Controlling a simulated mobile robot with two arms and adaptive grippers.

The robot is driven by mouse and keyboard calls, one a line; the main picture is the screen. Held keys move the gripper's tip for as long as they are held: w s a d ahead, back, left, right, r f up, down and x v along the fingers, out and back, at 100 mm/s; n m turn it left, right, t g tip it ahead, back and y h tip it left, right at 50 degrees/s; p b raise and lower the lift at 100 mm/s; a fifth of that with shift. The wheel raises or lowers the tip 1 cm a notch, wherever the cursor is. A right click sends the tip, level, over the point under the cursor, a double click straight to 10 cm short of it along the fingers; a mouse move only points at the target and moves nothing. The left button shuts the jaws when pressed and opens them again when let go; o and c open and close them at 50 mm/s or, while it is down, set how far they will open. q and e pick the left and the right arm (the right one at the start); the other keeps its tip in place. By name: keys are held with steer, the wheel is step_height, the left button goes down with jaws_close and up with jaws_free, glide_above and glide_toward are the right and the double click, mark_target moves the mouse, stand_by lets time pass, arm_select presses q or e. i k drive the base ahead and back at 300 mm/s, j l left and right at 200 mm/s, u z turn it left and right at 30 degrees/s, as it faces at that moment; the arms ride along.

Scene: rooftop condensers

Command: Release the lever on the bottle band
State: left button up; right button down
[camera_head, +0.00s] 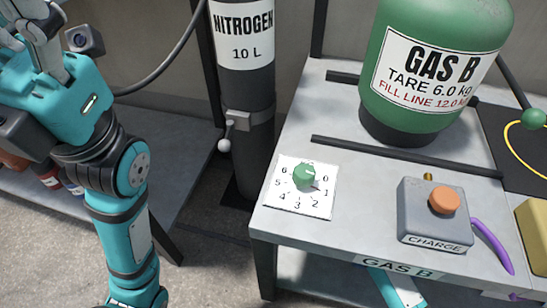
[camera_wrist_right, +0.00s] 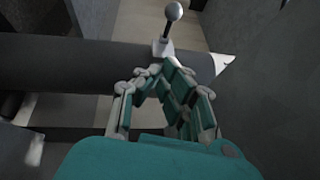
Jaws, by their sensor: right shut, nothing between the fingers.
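The dark nitrogen bottle (camera_head: 247,95) stands upright left of the bench. A grey band (camera_head: 250,122) circles it, with a lever ending in a pale ball (camera_head: 224,146) that hangs on the band's left side. In the right wrist view the bottle (camera_wrist_right: 85,62) lies across the picture, and the ball-ended lever (camera_wrist_right: 173,12) sticks up past the band (camera_wrist_right: 163,46). My right gripper (camera_wrist_right: 160,70) is shut and empty, its tips just in front of the band; contact cannot be told. The head view hides it. My left gripper (camera_head: 28,22) is at the top left, its tips cut off.
The bench (camera_head: 345,165) at right carries a green gas bottle (camera_head: 440,25), a dial card (camera_head: 300,204) and a charge box (camera_head: 435,220). A low shelf (camera_head: 170,190) and a hose (camera_head: 170,60) lie left of the nitrogen bottle.

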mark_target(224, 145)
steer(key=k, duration=1)
